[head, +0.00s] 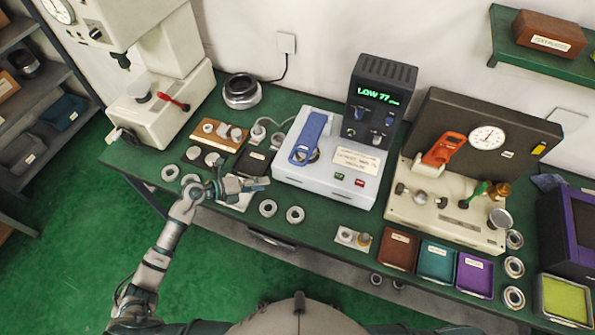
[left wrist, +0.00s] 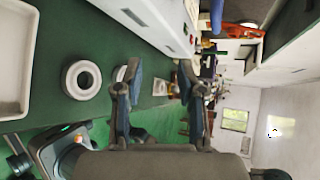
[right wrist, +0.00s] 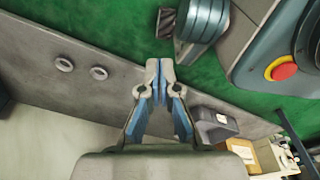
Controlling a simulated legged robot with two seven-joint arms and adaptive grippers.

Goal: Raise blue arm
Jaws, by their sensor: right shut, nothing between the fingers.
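The blue arm (head: 308,138) is on top of the white box-shaped device (head: 330,185), lying low and slanting over a round seat at its lower end. A dark display unit (head: 380,100) on that device reads LOW 77. My left gripper (head: 240,187) is over the table's front part, left of the device and apart from the blue arm. In the left wrist view its fingers (left wrist: 162,88) are spread with nothing held; a blue piece (left wrist: 217,14) shows at the top edge. My right gripper (right wrist: 158,66) has its fingertips together and empty, away from the table top.
Bearing rings (head: 295,214) lie along the front of the green table. A tester with an orange arm (head: 444,149) and dial stands right of the white device. A white press with a red lever (head: 173,102) stands left. Coloured trays (head: 436,261) line the front right.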

